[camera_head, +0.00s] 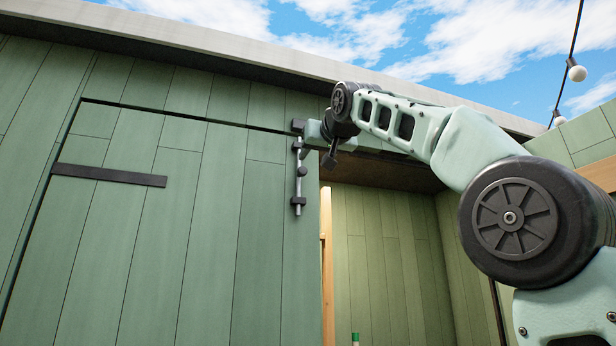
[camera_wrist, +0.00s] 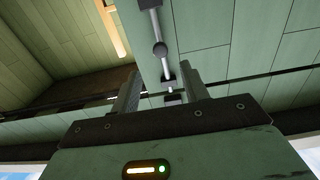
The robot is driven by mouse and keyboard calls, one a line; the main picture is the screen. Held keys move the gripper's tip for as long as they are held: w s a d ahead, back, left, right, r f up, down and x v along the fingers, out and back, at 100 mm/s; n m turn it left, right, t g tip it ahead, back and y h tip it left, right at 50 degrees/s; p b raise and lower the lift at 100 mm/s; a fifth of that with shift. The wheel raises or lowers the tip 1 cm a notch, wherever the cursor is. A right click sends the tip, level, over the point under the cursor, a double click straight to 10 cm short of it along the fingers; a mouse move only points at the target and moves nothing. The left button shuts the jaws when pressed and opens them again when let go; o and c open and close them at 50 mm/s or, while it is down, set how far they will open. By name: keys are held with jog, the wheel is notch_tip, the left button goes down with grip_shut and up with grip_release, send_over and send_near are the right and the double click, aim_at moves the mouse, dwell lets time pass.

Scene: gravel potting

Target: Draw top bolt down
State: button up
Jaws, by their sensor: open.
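The top bolt (camera_head: 299,188) is an upright grey metal rod with dark brackets and a dark round knob (camera_head: 302,171), mounted along the right edge of the green plank door (camera_head: 215,220). My gripper (camera_head: 304,147) is at the upper part of the bolt, partly hidden by its own body in the head view. In the wrist view my gripper (camera_wrist: 159,80) is open, with one finger on each side of the rod. The bolt's knob (camera_wrist: 160,48) shows just beyond the fingertips there. I cannot tell whether either finger touches the rod.
A dark strap hinge (camera_head: 110,175) crosses the door at left. An opening with a wooden post (camera_head: 327,255) and green plank walls lies right of the door. The roof edge (camera_head: 200,38) runs above. A string of bulbs (camera_head: 577,73) hangs at upper right.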

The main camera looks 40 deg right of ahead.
jog(key=b+v, duration=0.1)
jog(key=v, duration=0.5)
jog(key=shift+s+b, duration=0.2)
jog(key=shift+b, duration=0.2)
